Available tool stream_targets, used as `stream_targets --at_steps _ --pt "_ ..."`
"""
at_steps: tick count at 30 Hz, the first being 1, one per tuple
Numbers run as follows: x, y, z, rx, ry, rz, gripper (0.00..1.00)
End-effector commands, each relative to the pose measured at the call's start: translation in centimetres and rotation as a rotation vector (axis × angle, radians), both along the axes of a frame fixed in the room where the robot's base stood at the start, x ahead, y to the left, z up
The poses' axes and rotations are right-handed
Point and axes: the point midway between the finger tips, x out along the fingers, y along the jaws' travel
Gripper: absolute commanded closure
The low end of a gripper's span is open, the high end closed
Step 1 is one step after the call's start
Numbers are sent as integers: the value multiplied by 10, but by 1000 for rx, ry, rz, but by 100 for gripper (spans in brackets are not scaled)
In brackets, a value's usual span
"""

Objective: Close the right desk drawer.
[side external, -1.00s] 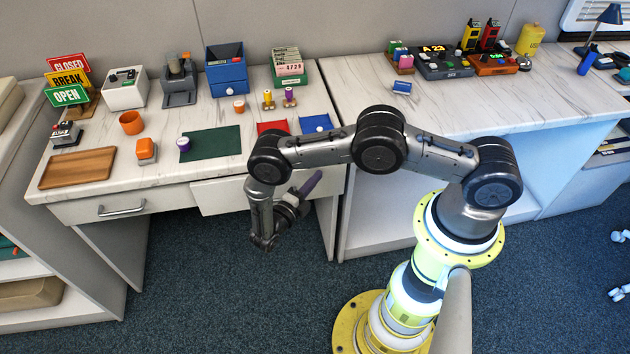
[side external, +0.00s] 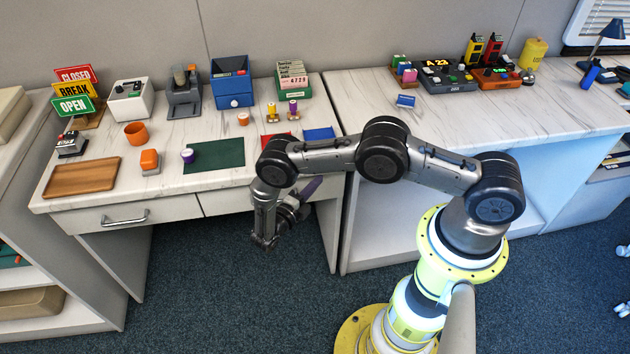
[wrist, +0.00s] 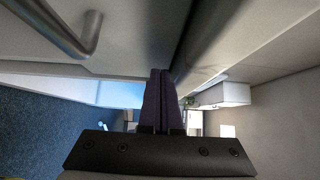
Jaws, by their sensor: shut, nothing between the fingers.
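The right desk drawer (side external: 228,202) is under the white desk top, in the side view. Its front looks flush or nearly flush with the left drawer (side external: 75,221). My arm hides its middle and its handle there. My gripper (side external: 312,186) is in front of the drawer's right part, its purple fingers together and empty. In the wrist view the shut fingers (wrist: 160,78) point at a pale front surface, with a metal bar handle (wrist: 75,38) at upper left. I cannot tell whether the fingertips touch the front.
The desk top holds a wooden tray (side external: 80,177), a green mat (side external: 215,156), an orange cup (side external: 135,133) and several small items. A second counter (side external: 470,118) adjoins at right. The left drawer has a metal handle (side external: 125,221). The carpet in front of the desk is clear.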

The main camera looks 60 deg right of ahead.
Motion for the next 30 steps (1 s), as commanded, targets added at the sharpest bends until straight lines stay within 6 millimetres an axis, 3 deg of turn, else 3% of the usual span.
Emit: stream_targets --at_steps 4,15,23,26,30 --pt "-21 25 0 -4 6 4 100" --pt "-20 100 -1 -4 5 1 100" --pt "-19 116 1 -2 3 -15 100" --pt "-3 117 21 29 -46 -39 100" --pt "30 115 79 101 -163 -92 100"
